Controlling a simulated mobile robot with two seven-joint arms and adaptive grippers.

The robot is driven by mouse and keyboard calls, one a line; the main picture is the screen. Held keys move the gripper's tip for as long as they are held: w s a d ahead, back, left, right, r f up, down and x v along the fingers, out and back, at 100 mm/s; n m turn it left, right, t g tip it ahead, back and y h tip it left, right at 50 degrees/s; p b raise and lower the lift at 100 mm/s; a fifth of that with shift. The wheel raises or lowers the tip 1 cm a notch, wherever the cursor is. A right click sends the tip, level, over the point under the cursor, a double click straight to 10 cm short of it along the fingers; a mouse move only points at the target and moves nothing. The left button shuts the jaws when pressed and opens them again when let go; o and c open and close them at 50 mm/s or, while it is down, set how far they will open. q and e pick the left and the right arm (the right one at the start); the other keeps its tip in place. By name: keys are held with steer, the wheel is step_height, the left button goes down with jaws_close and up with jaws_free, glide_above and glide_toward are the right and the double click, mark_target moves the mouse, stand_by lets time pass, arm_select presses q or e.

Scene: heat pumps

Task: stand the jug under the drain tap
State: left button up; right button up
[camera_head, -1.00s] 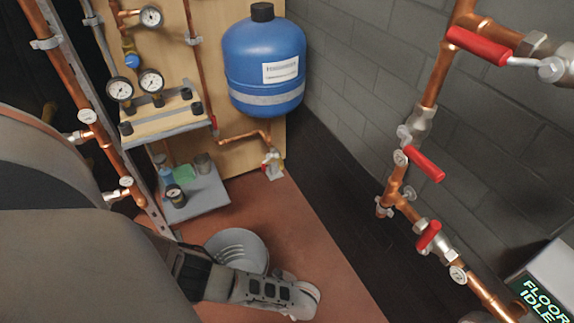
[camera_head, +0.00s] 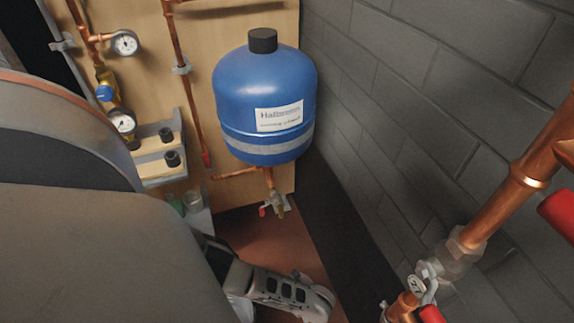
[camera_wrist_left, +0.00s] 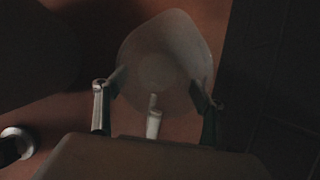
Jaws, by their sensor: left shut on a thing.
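The drain tap (camera_head: 273,207) has a red handle and hangs on a short copper pipe under the blue vessel (camera_head: 264,100) in the head view. My left gripper (camera_head: 310,298) is low in the head view, in front of and below the tap, partly hidden by my own arm. The pale jug (camera_wrist_left: 165,55) shows in the left wrist view, seen from above, with a light handle part near the palm. The left gripper's fingers (camera_wrist_left: 157,82) stand on either side of it and are shut on it. In the head view the jug is mostly hidden behind my arm. My right gripper is not in view.
A grey block wall (camera_head: 430,110) runs along the right. Copper pipework (camera_head: 510,205) with red-handled valves stands close at the lower right. A shelf (camera_head: 160,155) and gauges (camera_head: 124,43) are on the wooden panel at left. Reddish floor (camera_head: 240,228) lies below the tap.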

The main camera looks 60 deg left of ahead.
arm_select(q)
steer(key=w+a+b, duration=0.2)
steer(key=a, duration=0.6)
steer(key=w+a+f+b, duration=0.1)
steer(key=w+a+b, duration=0.1)
steer(key=a, duration=0.7)
steer(key=shift+w+a+f+b, duration=0.25)
steer(key=shift+w+b, duration=0.1)
steer(key=shift+w, duration=0.35)
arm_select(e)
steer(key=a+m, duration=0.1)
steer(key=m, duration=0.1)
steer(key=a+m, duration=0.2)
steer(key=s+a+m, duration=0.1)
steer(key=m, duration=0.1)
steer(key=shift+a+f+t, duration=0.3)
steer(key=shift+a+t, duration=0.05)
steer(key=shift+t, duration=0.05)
arm_select(q)
steer(key=o, duration=1.2)
steer(key=shift+f, duration=0.1)
